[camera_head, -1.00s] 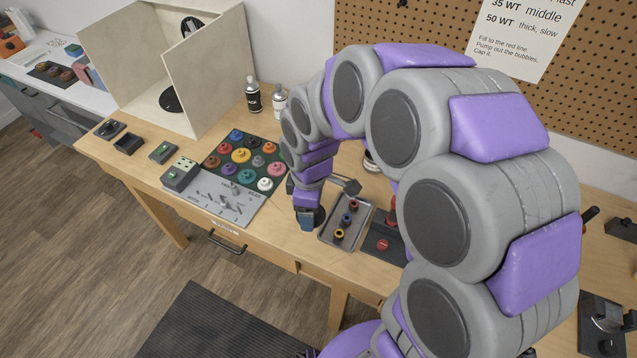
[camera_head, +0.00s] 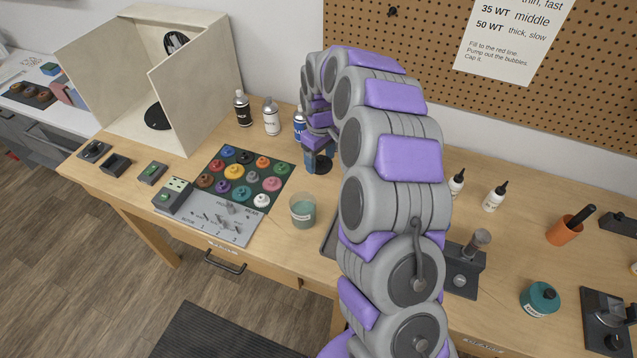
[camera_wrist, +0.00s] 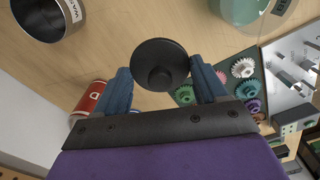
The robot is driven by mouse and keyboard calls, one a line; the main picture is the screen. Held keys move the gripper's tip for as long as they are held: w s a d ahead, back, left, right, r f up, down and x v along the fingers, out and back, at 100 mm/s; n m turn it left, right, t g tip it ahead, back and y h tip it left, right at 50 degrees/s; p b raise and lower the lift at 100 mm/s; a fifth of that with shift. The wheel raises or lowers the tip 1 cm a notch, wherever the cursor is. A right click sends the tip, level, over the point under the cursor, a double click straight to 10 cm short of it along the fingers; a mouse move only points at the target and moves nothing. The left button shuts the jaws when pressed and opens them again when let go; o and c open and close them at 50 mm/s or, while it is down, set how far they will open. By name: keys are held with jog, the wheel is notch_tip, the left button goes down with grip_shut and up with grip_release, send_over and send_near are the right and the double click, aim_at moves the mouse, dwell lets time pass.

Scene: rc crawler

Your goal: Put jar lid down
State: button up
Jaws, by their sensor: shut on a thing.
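My gripper (camera_wrist: 164,88) is shut on a round black jar lid (camera_wrist: 160,62) with a knob at its centre. The lid sits between the two blue fingertips, over bare wooden tabletop; I cannot tell whether it touches the wood. In the head view my gripper (camera_head: 319,158) is at the back of the workbench, right of the coloured gears, with the dark lid (camera_head: 323,167) at its tip. An open glass jar of teal liquid (camera_head: 302,210) stands in front of it. The jar (camera_wrist: 242,10) also shows at the wrist view's top right.
Spray cans (camera_head: 271,116) stand behind, close to my gripper. A red can (camera_wrist: 91,97) and a dark metal cup (camera_wrist: 48,14) show in the wrist view. The gear mat (camera_head: 285,171) and grey tool plate (camera_head: 190,215) lie left.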

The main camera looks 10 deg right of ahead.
jog(key=b, duration=0.1)
send_over(320, 187)
notch_tip(320, 187, down, 6)
jog(key=shift+a+r, duration=0.15)
jog(key=shift+r, duration=0.05)
jog(key=shift+f+b, duration=0.4)
jog(key=shift+f, duration=1.55)
jog(key=shift+r, duration=0.1)
jog(key=o, duration=1)
